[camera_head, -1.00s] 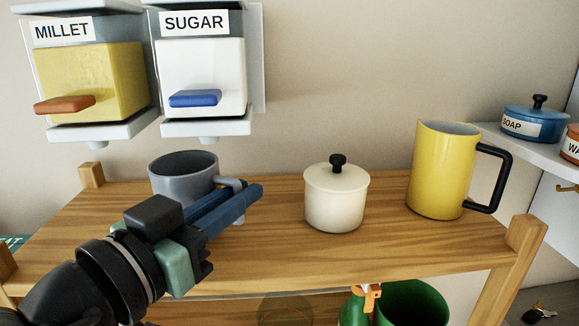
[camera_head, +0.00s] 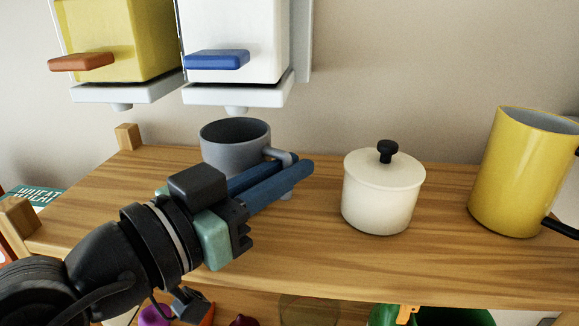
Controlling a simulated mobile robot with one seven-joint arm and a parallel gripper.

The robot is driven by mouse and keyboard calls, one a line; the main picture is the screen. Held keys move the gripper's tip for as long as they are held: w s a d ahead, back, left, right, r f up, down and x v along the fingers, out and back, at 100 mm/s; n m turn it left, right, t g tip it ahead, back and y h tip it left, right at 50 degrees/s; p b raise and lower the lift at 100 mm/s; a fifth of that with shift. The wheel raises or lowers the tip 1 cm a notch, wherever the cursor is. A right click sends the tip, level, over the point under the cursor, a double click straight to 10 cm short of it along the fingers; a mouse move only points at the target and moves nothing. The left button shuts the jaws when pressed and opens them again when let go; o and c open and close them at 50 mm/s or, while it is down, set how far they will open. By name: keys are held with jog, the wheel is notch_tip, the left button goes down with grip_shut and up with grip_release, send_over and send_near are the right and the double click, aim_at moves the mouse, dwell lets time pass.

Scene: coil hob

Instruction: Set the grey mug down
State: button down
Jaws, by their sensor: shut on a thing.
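The grey mug (camera_head: 233,140) is upright at the back left of the wooden shelf top (camera_head: 330,255), below the white dispenser. Its handle points right toward my gripper (camera_head: 296,168). My gripper's blue fingers are shut on the mug by its handle side, and they cover its lower front. The mug's base is mostly hidden, so I cannot tell whether it touches the wood.
A cream lidded pot (camera_head: 381,195) stands right of my gripper, with a yellow mug (camera_head: 520,170) farther right. A white dispenser with a blue lever (camera_head: 216,60) and a yellow dispenser (camera_head: 125,35) hang above. Wooden posts (camera_head: 128,137) mark the shelf corners. Bare wood lies in front of the pot.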

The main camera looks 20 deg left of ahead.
jog(key=shift+w+f, duration=0.1)
jog(key=shift+f, duration=0.1)
jog(key=c, duration=0.9)
grip_release()
jog(key=shift+w+d, duration=0.2)
jog(key=shift+s, duration=0.15)
jog(key=shift+a, duration=0.1)
